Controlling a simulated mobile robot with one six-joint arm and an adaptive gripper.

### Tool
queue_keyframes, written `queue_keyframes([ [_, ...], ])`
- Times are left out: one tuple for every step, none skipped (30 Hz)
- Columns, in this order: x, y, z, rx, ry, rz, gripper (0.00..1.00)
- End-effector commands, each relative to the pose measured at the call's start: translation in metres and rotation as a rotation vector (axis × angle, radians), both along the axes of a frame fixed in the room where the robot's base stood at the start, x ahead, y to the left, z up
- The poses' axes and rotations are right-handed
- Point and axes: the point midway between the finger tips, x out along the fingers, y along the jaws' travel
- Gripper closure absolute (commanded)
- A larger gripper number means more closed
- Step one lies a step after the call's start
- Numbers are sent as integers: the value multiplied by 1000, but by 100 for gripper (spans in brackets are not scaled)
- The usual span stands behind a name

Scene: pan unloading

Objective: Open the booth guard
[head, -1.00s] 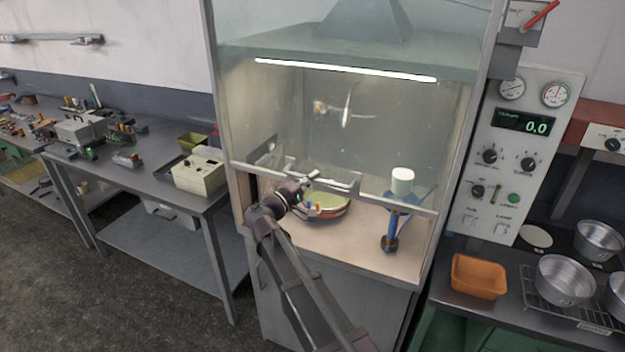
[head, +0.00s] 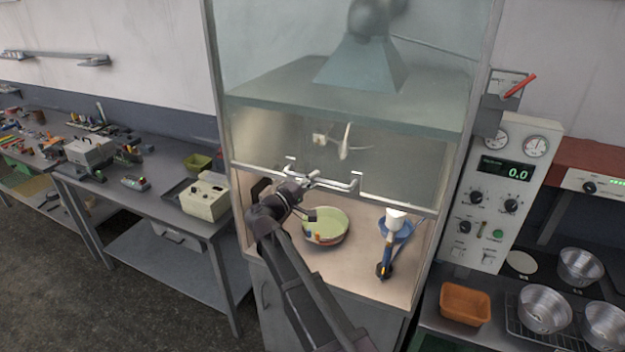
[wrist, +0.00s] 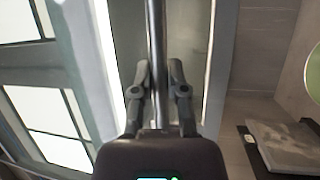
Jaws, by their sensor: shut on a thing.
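The booth guard (head: 265,150) is a clear sliding pane in the front of the booth, with a metal lower rail and a projecting bar handle (head: 335,184). My gripper (head: 303,188) is at the left part of this handle. In the wrist view, my gripper (wrist: 157,92) has a finger on each side of the bar (wrist: 156,35) and is shut on it. The guard is partly raised, with an open gap below its rail. Inside, a round pan with a green interior (head: 322,226) sits on the booth floor, partly behind my arm.
A blue stand with a white cup (head: 396,219) is at the right inside the booth. A control panel (head: 489,215) stands right of the booth, beside an orange tray (head: 465,304) and metal pans (head: 545,308). A workbench (head: 145,195) with a beige box (head: 205,197) is at left.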

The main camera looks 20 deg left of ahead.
Motion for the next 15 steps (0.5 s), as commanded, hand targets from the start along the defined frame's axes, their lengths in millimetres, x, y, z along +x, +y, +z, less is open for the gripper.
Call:
queue_keyframes([
  [0, 0, 15, 0, -1, 0, 100],
  [0, 0, 18, 0, -1, 0, 100],
  [0, 0, 23, 0, -1, 0, 100],
  [0, 0, 26, 0, -1, 0, 100],
  [0, 0, 29, 0, -1, 0, 100],
  [0, 0, 32, 0, -1, 0, 100],
  [0, 0, 35, 0, -1, 0, 100],
  [0, 0, 37, 0, -1, 0, 100],
  [0, 0, 39, 0, -1, -1, 100],
  [0, 0, 41, 0, -1, -1, 100],
  [0, 0, 42, 0, -1, -1, 100],
  [0, 0, 44, 0, -1, -1, 100],
  [0, 0, 45, 0, -1, -1, 100],
  [0, 0, 45, 0, -1, -1, 100],
  [0, 0, 46, 0, -1, -1, 100],
])
